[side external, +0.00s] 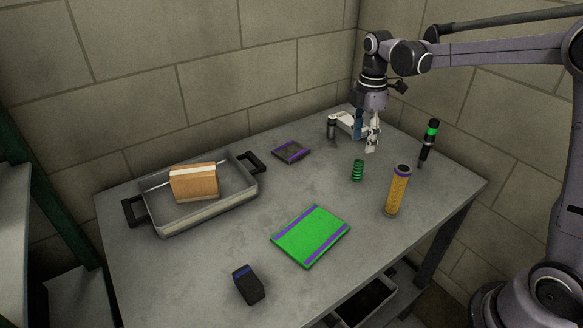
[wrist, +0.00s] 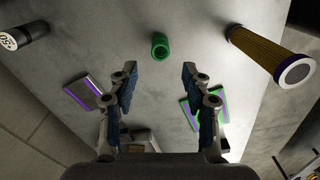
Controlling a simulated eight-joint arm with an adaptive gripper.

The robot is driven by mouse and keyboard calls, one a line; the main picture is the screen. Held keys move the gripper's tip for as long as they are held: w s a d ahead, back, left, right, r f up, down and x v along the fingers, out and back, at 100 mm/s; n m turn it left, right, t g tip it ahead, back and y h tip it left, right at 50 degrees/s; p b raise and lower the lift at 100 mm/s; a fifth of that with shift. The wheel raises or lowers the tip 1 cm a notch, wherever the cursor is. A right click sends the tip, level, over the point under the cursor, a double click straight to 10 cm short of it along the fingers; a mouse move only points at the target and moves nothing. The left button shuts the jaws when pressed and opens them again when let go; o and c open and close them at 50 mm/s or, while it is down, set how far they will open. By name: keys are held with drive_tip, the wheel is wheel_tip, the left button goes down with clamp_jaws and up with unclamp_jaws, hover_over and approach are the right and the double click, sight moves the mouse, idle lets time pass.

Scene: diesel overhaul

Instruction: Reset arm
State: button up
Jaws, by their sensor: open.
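My gripper (side external: 361,134) hangs above the far right part of the grey table, near the back wall. In the wrist view my gripper (wrist: 158,80) has its two fingers well apart with nothing between them. A green spring (side external: 357,170) stands on the table close by in the side view. In the wrist view the green spring (wrist: 160,46) shows beyond the fingertips, apart from them.
A yellow filter (side external: 398,190) and a black-green tool (side external: 429,142) stand to the right. A dark cylinder (side external: 332,128) is by the gripper. A purple-edged panel (side external: 291,151), green panel (side external: 310,236), black block (side external: 248,285) and tray (side external: 205,222) holding an orange box (side external: 196,183) occupy the table.

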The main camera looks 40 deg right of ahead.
sight(359, 161)
wheel_tip(359, 161, down, 10)
drive_tip(key=shift+f, duration=0.1)
idle(0.4)
drive_tip(key=shift+r, duration=0.2)
